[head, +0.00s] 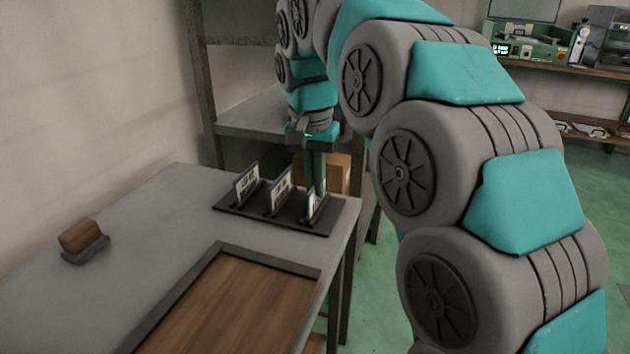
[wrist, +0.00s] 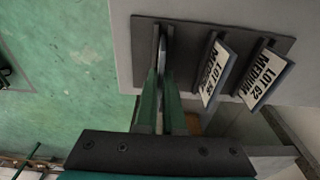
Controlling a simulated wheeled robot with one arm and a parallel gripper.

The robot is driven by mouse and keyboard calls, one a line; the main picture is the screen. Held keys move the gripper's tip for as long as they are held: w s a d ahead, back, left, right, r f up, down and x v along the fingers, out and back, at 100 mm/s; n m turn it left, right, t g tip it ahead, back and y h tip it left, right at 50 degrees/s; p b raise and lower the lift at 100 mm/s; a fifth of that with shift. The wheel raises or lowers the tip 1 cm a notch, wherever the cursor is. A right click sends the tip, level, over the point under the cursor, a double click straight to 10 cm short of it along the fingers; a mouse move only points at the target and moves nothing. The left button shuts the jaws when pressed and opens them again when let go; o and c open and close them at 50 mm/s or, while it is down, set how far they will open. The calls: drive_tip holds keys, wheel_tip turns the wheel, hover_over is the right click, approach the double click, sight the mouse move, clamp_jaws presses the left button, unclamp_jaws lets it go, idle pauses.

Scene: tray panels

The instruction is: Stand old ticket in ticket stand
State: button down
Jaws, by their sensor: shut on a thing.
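The ticket stand (head: 230,208) is a dark flat base near the table's far right corner; it also shows in the wrist view (wrist: 190,34). My gripper (head: 317,190) points down over its right end in the head view, its green fingers shut on a ticket (head: 316,208). In the wrist view my gripper (wrist: 160,80) pinches this ticket (wrist: 162,45), seen nearly edge-on. It is upright at the base; I cannot tell whether it is fully seated. Two other tickets stand there, one in the middle (wrist: 214,70) and one at the far end (wrist: 265,75), with "LOT" and "MEDIUM" lettering.
A wooden panel with a dark rim (head: 235,310) lies at the table's front. A brown block on a grey base (head: 82,240) sits at the left. The grey table (head: 140,220) is clear between them. Shelving (head: 250,120) stands behind; the right table edge is close to the stand.

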drive_tip(key=shift+f, duration=0.1)
drive_tip(key=c, duration=0.9)
unclamp_jaws()
drive_tip(key=shift+c, duration=0.2)
drive_tip(key=r, duration=0.2)
drive_tip(key=r+p, duration=0.1)
drive_tip(key=r, duration=0.5)
drive_tip(key=shift+s+a+p, duration=0.2)
drive_tip(key=shift+s+p, duration=0.2)
drive_tip(key=shift+f, duration=0.15)
